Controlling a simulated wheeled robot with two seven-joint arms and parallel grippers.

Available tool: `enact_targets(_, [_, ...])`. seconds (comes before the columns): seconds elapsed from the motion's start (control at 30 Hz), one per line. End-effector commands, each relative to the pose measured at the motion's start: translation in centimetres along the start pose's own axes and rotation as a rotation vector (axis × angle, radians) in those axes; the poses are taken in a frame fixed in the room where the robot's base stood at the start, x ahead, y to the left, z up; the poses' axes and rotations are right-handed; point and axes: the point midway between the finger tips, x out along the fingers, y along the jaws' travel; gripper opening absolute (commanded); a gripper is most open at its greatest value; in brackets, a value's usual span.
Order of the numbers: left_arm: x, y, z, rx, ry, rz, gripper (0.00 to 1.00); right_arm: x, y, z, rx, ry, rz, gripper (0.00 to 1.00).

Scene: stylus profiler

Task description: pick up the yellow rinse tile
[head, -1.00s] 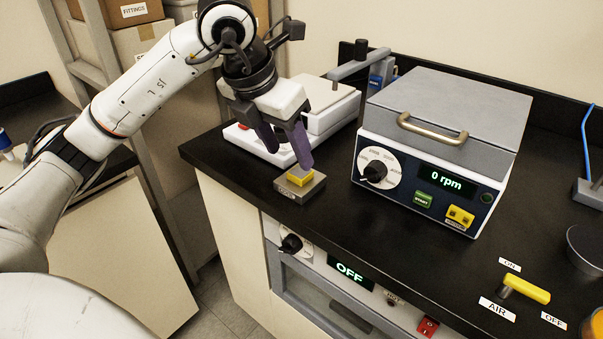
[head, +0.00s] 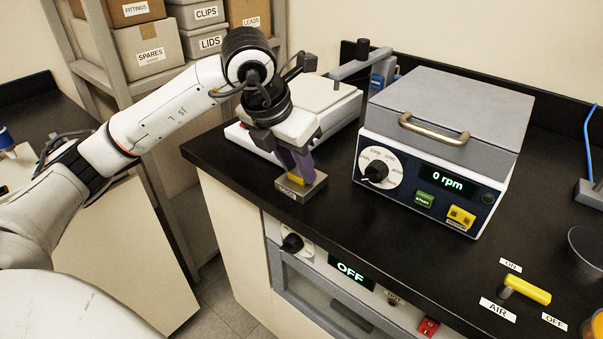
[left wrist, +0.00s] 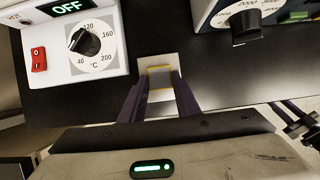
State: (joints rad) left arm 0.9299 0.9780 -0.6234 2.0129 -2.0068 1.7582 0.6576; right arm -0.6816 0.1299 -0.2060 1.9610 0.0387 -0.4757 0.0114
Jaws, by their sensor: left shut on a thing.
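The yellow rinse tile (head: 297,180) sits at the top of a small grey block (head: 300,191) near the bench's front edge. My left gripper (head: 302,174) points down over the block and is shut on the tile. In the left wrist view, the yellow edge of the tile (left wrist: 160,68) shows between the fingertips (left wrist: 160,82), with the pale block (left wrist: 158,59) around it. I cannot tell whether the tile still touches the block. The fingers hide part of the tile in the head view. My right gripper is not in view.
A white hotplate (head: 330,110) stands behind the block, and the spin coater (head: 435,150) reading 0 rpm stands to the right. A yellow air lever (head: 528,291) is at the right front. The dark bench (head: 390,235) is clear in front of the coater.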

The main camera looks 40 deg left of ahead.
Motion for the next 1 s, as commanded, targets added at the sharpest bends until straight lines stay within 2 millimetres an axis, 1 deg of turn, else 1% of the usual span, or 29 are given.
enact_targets(0.17, [-0.1,0.0,0.1,0.0,-0.001,0.0,0.08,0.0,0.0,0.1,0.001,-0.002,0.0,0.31])
enact_targets(0.27, [-0.8,0.0,0.4,0.0,-0.003,0.0,0.08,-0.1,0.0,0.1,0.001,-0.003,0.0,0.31])
enact_targets(0.37, [-2.2,0.0,1.1,0.0,-0.006,-0.001,0.08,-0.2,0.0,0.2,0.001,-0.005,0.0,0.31])
enact_targets(0.6, [-6.8,0.0,2.9,-0.001,-0.005,-0.001,0.08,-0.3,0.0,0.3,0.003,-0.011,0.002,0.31])
enact_targets(0.7, [-8.1,-0.1,3.5,0.0,-0.003,-0.001,0.08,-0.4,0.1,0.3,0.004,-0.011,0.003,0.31])
enact_targets(0.83, [-9.1,0.0,3.8,-0.001,-0.001,0.0,0.08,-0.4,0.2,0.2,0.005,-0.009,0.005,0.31])
enact_targets(1.0, [-9.3,0.0,3.9,0.0,0.0,0.0,0.08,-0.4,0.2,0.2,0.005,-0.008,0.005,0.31])
